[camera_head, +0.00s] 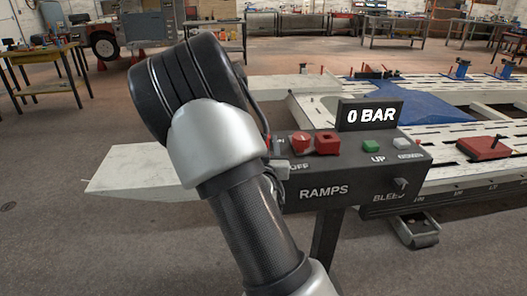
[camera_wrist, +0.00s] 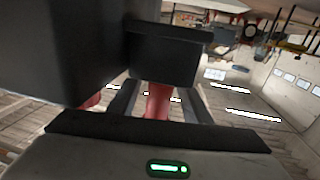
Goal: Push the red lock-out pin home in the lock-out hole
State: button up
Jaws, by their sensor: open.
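In the wrist view, a red piece (camera_wrist: 158,104), likely the lock-out pin, shows between the two dark fingers of my open gripper (camera_wrist: 160,98). Its far end meets a dark block on the control box (camera_wrist: 165,57). I cannot tell whether the fingers touch it or how deep it sits. The lock-out hole is hidden. In the head view, the dark control box (camera_head: 345,192) reads RAMPS and BLEED. My arm covers its left end, and my gripper is not clearly seen there.
The box carries a red knob (camera_head: 300,143), a red square button (camera_head: 327,143), a green UP button (camera_head: 370,146) and a display (camera_head: 369,115) reading 0 BAR. A pale ramp (camera_head: 140,172) lies left. The slotted bench (camera_head: 480,165) holds a red block (camera_head: 484,148).

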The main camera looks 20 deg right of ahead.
jog(key=shift+w+d, duration=0.3)
jog(key=shift+w, duration=0.2)
grip_shut()
